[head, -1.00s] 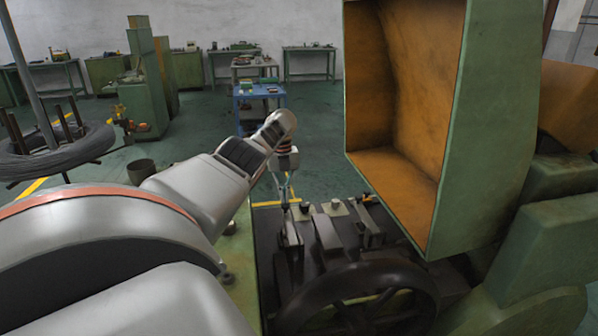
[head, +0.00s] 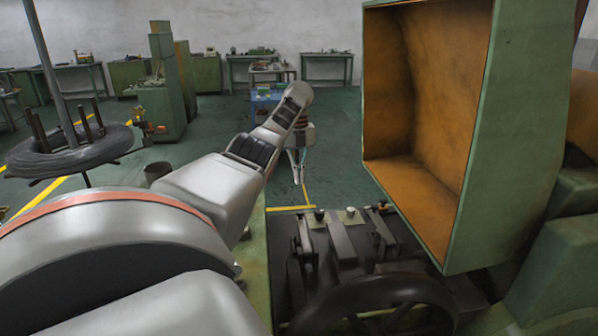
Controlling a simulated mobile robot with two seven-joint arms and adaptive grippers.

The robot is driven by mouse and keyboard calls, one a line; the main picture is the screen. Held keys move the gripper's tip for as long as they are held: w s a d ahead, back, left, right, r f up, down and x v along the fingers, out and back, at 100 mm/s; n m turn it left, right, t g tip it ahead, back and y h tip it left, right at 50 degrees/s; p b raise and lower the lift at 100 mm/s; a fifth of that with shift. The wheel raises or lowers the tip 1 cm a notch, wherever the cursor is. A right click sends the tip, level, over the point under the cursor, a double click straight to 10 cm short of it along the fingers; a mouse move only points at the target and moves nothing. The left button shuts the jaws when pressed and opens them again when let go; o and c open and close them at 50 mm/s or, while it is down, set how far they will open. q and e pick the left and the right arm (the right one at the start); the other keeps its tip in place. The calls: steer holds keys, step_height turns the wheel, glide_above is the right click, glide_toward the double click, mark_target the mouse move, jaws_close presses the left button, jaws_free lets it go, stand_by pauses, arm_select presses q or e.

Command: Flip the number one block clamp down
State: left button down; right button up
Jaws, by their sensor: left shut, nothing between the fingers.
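The machine bed holds a row of dark block clamps. The leftmost clamp (head: 303,246) is a narrow dark lever at the bed's left side. The middle clamp (head: 341,238) is a wider bar, and another clamp (head: 381,229) sits right of it. No number shows on any clamp, so I cannot tell which is number one. My left gripper (head: 297,181) points down, shut and empty, beyond and above the far end of the leftmost clamp, apart from it. My right gripper is not in view.
A dark handwheel (head: 372,296) stands in front of the clamps. A large green hood (head: 484,130) with an orange inside rises on the right. Open green floor (head: 340,150) lies beyond the bed. A coil on a stand (head: 70,157) is at the left.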

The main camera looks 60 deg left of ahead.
arm_select(q)
steer(key=shift+r, duration=1)
